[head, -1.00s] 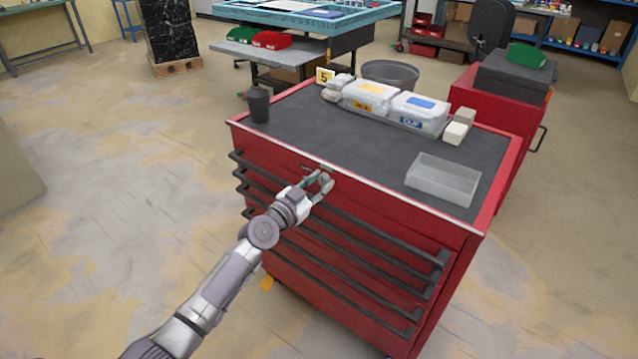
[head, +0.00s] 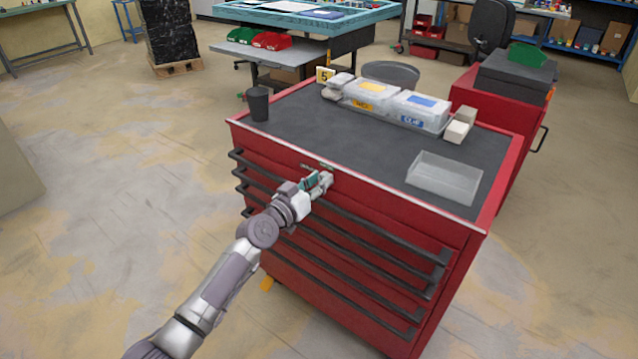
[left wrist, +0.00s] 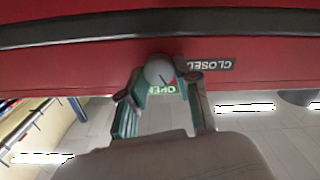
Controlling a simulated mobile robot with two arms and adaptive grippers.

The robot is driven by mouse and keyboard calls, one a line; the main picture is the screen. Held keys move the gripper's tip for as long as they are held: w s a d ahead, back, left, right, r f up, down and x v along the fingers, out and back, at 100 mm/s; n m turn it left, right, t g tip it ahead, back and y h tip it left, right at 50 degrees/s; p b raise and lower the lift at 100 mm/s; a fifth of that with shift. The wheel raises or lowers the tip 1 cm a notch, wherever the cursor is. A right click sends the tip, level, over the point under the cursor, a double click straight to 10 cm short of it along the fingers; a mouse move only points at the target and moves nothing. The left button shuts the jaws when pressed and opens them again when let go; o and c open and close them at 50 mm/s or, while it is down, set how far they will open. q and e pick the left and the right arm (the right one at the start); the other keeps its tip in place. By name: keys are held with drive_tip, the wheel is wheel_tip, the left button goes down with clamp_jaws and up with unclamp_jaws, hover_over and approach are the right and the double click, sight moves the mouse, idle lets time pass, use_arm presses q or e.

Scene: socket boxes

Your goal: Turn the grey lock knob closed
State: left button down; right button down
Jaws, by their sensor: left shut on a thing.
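The grey lock knob (left wrist: 158,71) is round and sits on the red cabinet's front in the left wrist view, with a thin dark line on its face. My left gripper (left wrist: 162,84) is shut on the knob, with a finger on each side. In the head view, the left gripper (head: 322,181) is at the cabinet's upper front and hides the knob. My right gripper is not in view.
The red cabinet (head: 350,205) has several dark drawer handles below the gripper. On its black top (head: 310,130) stand a dark cup (head: 258,104), two labelled clear boxes (head: 371,93) and an empty clear tray (head: 443,180). The floor to the left is clear.

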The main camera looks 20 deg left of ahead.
use_arm(q)
drive_tip(key=shift+a+f+n, duration=0.1)
drive_tip(key=shift+n, duration=2.9)
drive_tip(key=shift+a+f+n, duration=0.1)
drive_tip(key=shift+n, duration=2.9)
drive_tip(key=c, duration=0.8)
unclamp_jaws()
